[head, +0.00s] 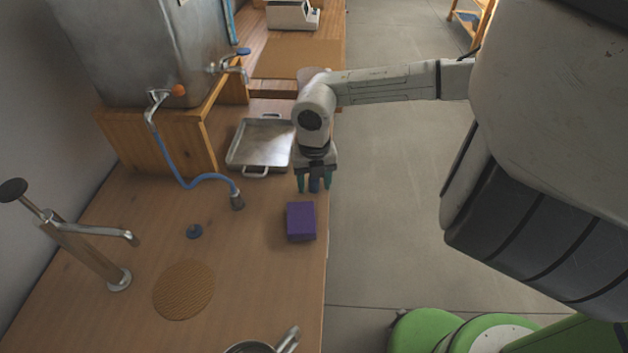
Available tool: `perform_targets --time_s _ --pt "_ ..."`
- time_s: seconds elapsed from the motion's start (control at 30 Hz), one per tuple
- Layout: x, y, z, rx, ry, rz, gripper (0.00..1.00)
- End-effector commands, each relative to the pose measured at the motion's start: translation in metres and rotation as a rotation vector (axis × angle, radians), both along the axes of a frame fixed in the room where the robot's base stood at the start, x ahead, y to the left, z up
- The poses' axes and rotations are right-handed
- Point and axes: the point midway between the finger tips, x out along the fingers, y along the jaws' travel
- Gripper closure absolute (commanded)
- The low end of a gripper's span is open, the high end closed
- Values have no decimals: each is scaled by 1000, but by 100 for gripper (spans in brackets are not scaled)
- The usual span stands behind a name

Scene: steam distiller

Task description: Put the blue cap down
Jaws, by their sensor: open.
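A small, round, dark blue cap (194,231) rests on the wooden table, left of the purple box. My gripper (314,184) hangs pointing down over the table's right side, with its teal fingertips apart. It is to the right of the cap and above it, well clear of it. A small blue shape shows between the fingers; I cannot tell whether it is part of the gripper or something behind it.
A purple box (301,221) stands just below my gripper in the picture. A metal tray (262,146), a blue hose (175,174), a round woven mat (184,290), a faucet (95,232) and a pot (250,347) are around. The table's right edge is close to the box.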

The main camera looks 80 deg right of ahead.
Motion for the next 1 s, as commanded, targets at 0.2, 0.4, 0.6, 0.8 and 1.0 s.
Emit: perform_targets --time_s 0.2,0.4,0.6,0.8,1.0 --pt "0 -1 31 -4 1 1 45" --pt "0 -1 73 -3 0 2 45" --pt "0 -1 105 -2 -1 0 45" --pt "0 0 120 0 0 0 45" --pt "0 0 121 1 0 0 45"
